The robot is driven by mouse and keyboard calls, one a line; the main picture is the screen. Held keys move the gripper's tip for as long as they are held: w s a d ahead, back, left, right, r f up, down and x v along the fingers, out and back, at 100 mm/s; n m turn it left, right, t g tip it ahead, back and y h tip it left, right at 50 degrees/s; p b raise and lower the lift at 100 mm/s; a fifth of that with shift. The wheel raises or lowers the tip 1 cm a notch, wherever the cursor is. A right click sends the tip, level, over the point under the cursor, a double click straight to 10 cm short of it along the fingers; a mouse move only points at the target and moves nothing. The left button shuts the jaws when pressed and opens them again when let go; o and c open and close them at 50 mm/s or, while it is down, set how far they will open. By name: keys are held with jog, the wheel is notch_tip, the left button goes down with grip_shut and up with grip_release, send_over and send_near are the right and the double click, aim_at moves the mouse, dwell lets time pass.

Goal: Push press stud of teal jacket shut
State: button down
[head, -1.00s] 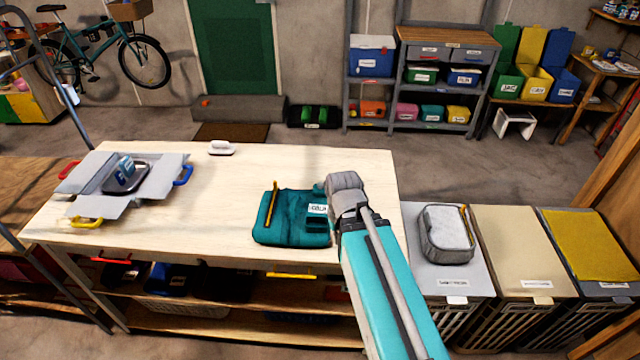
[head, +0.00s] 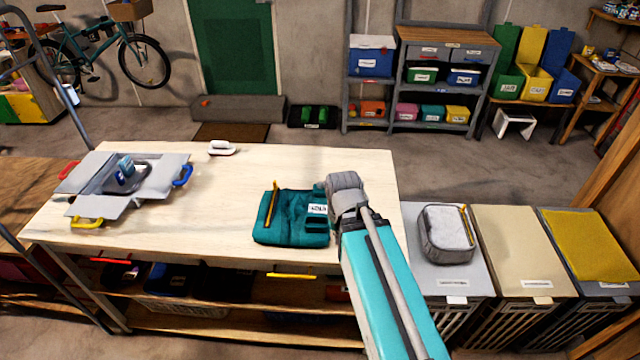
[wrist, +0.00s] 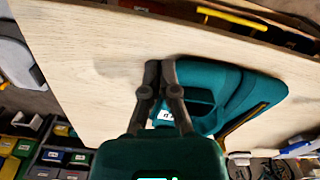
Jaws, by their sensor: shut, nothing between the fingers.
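The teal jacket (head: 291,226) lies folded on the pale worktop, with a yellow strip on its left part and a white label on its right part. It also shows in the wrist view (wrist: 228,92). My gripper (wrist: 160,66) is shut and empty, with its fingertips over or at the edge of the jacket. I cannot tell whether they touch the cloth. In the head view my arm hides the fingers and the jacket's right edge. The press stud cannot be made out in either view.
The worktop (head: 215,222) is clear between the jacket and a grey open-flapped box (head: 88,208) at left. A white-handled brush or iron-like item (head: 221,148) lies at the back edge. Lidded bins, one with a grey pouch (head: 447,233), stand right of the worktop.

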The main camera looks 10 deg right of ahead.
dwell(0.3)
notch_tip(320, 180, up, 12)
jog(key=m+p, duration=1.2)
jog(key=m, duration=0.9)
send_over(321, 184)
jog(key=shift+w+r, duration=0.1)
jog(key=shift+r, duration=0.05)
jog(key=shift+f, duration=0.25)
notch_tip(321, 184, down, 14)
jog(key=b, duration=1.3)
jog(key=shift+r+b, duration=0.2)
jog(key=shift+b, duration=0.15)
jog(key=shift+f, duration=0.1)
